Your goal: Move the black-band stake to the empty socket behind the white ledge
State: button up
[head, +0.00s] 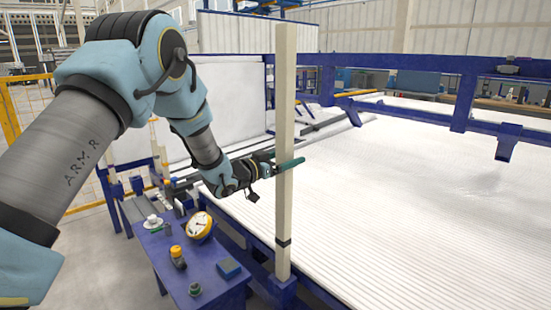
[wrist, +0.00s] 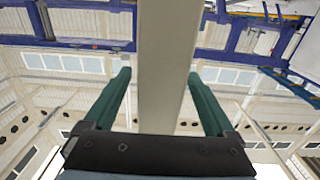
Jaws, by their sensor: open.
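The black-band stake (head: 285,110) is a tall cream post with a black band near its foot. It stands upright in a blue socket (head: 283,290) at the table's near corner. My gripper (head: 287,161) is at about the stake's mid-height, with its green fingers on either side of it. In the wrist view the stake (wrist: 165,50) runs between the two open fingers (wrist: 158,78), with a gap on each side. I cannot clearly make out the empty socket or tell which white surface is the ledge.
A wide bed of white pipes (head: 430,200) fills the right, framed by blue beams (head: 400,62). White panels stand behind.

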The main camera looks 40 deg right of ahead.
aim_at(294, 84)
jog(key=shift+d, duration=1.05)
grip_shut()
jog(key=shift+r+p, duration=0.15)
jog(key=shift+p, duration=0.15)
jog(key=shift+r+p, duration=4.85)
jog(key=shift+r, duration=5.55)
